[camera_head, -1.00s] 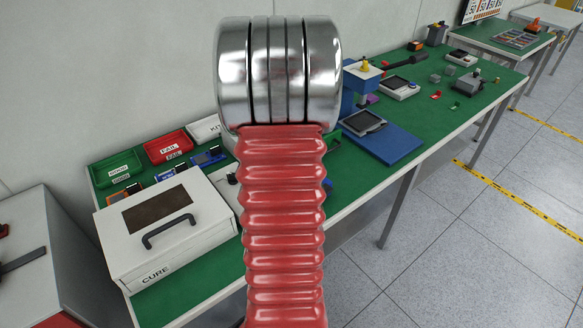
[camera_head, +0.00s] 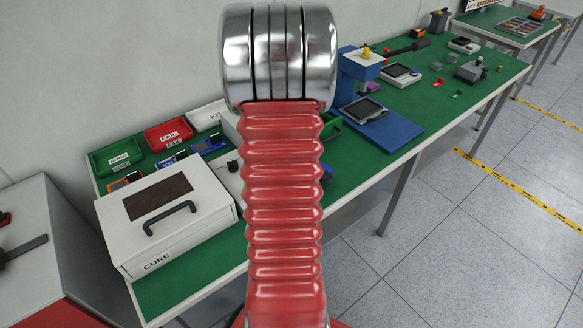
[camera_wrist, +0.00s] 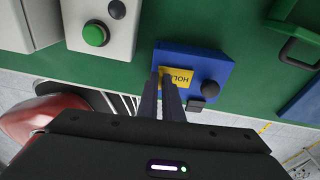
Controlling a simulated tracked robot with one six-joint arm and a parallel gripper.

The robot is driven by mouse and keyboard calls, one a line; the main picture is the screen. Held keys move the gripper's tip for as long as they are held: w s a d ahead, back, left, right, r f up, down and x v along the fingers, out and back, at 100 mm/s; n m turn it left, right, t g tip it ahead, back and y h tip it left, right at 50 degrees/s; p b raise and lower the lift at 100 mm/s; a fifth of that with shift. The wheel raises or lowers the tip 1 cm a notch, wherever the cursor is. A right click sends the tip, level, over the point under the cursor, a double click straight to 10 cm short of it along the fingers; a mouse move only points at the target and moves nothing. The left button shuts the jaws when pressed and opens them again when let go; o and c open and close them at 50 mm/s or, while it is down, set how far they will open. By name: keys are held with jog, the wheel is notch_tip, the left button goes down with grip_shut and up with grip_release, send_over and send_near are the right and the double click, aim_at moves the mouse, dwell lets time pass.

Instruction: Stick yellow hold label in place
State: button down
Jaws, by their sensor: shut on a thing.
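In the camera_wrist view, a yellow label (camera_wrist: 180,77) with HOLD printed on it, upside down in the picture, is at the face of a blue box (camera_wrist: 208,62). The fingers of my gripper (camera_wrist: 167,76) are closed together on the label's left part. The label overlaps the blue face; I cannot tell whether it is stuck flat. The blue box has a round black knob (camera_wrist: 210,90) beside the label. In the camera_head view my arm hides my gripper and the label.
A white box (camera_wrist: 120,38) with a green button is beside the blue box. A green bin (camera_wrist: 290,50) is on the other side. In the camera_head view the CURE box (camera_head: 185,228), a green bin (camera_head: 117,158), a red bin (camera_head: 168,135) and a blue press (camera_head: 385,138) stand on the bench.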

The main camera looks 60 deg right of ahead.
dwell(0.6)
jog(key=c, duration=1.8)
grip_release()
jog(key=shift+c, duration=0.2)
notch_tip(320, 180, up, 14)
jog(key=w, duration=0.2)
jog(key=shift+d+f, duration=0.2)
jog(key=shift+d, duration=0.2)
jog(key=shift+r, duration=0.1)
notch_tip(320, 180, up, 7)
jog(key=shift+w+d, duration=0.15)
jog(key=shift+w, duration=0.3)
dwell(0.3)
